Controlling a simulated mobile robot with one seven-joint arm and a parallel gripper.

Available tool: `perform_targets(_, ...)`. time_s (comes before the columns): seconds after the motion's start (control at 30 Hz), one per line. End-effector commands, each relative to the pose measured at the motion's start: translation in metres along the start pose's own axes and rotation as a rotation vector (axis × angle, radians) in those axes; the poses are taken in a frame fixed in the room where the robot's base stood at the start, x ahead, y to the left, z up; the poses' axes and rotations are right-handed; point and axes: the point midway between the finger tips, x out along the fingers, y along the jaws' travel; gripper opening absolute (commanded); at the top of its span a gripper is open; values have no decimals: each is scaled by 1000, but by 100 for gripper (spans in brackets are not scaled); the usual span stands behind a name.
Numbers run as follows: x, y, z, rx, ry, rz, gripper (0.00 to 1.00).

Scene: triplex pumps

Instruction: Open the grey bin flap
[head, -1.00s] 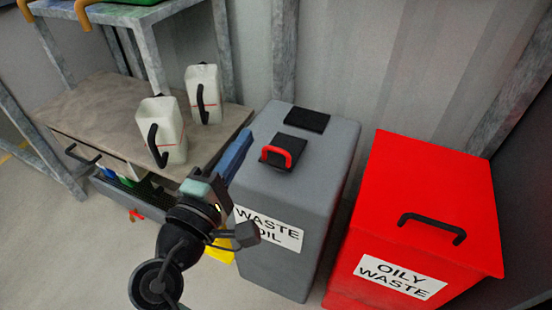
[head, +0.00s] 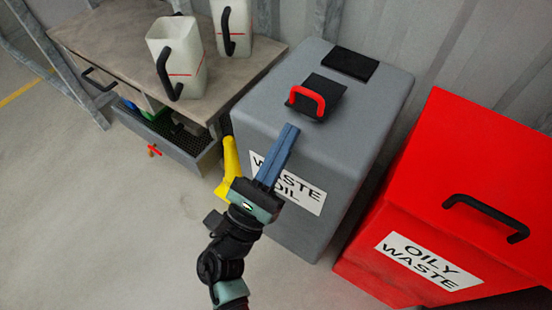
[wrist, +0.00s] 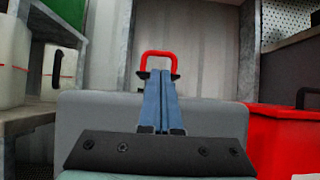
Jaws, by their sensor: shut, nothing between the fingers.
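The grey waste oil bin (head: 345,130) stands in the middle of the head view, with a white label on its front. On its top is a small black flap (head: 324,86) with a red handle (head: 307,101); the flap looks closed. My gripper (head: 292,128) has blue fingers pressed together and empty, in front of the bin, short of the handle in the picture. In the wrist view the fingers (wrist: 160,72) point toward the red handle (wrist: 158,55), which rises behind their tips. The fingers hide part of the flap there.
A red oily waste bin (head: 455,195) with a black handle stands to the right. A bench (head: 118,42) with white jugs (head: 172,58) is at the left, its drawer (head: 175,140) open. A yellow object (head: 230,160) is beside the grey bin. Open floor lies at the lower left.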

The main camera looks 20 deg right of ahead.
Motion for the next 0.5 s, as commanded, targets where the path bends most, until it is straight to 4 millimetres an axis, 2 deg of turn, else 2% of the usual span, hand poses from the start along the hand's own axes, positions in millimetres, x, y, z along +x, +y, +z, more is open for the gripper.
perform_targets(0.1,20,-1,-1,3,-3,-4,0)
perform_targets(0.2,32,0,-1,1,-1,-2,0)
perform_targets(0.5,44,0,0,2,1,1,0)
